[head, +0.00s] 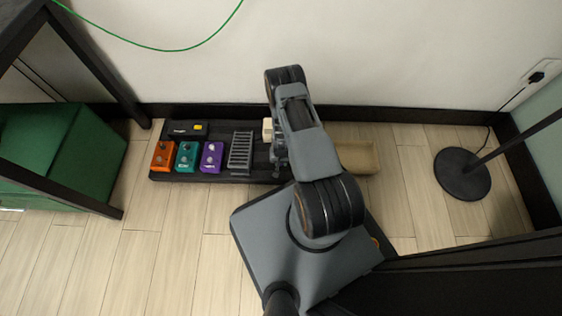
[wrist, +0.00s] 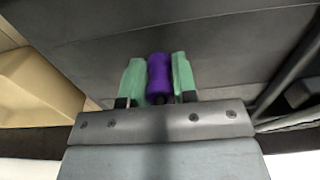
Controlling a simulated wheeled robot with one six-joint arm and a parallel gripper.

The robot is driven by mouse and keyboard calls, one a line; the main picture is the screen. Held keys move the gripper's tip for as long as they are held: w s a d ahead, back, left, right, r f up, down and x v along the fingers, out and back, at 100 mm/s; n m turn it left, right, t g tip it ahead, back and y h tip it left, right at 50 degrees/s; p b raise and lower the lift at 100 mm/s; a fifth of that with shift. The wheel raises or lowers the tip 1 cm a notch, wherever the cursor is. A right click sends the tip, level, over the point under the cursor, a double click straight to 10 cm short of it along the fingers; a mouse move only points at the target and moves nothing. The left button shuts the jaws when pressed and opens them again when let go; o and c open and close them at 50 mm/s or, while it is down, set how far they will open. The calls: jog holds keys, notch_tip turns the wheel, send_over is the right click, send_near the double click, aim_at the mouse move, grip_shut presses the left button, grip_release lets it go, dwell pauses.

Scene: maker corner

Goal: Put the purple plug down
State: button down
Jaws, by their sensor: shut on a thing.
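The purple plug (wrist: 159,78) sits between the two green fingers of my gripper (wrist: 158,80) in the wrist view. The fingers are shut on it from both sides. Behind it in that view is a dark grey flat surface; I cannot tell whether the plug touches it. In the head view my arm hides the plug and the fingertips, and my gripper's end is over the right part of the dark pedalboard (head: 220,126).
The board carries orange (head: 163,155), teal (head: 187,155) and purple (head: 211,156) pedals and a grey ribbed pedal (head: 240,151). A beige tray (head: 357,157) lies right of my arm. A green box (head: 95,150) stands left, a lamp base (head: 463,174) right.

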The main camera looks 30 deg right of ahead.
jog(key=shift+f, duration=0.3)
jog(key=c, duration=0.9)
grip_release()
jog(key=shift+r, duration=0.1)
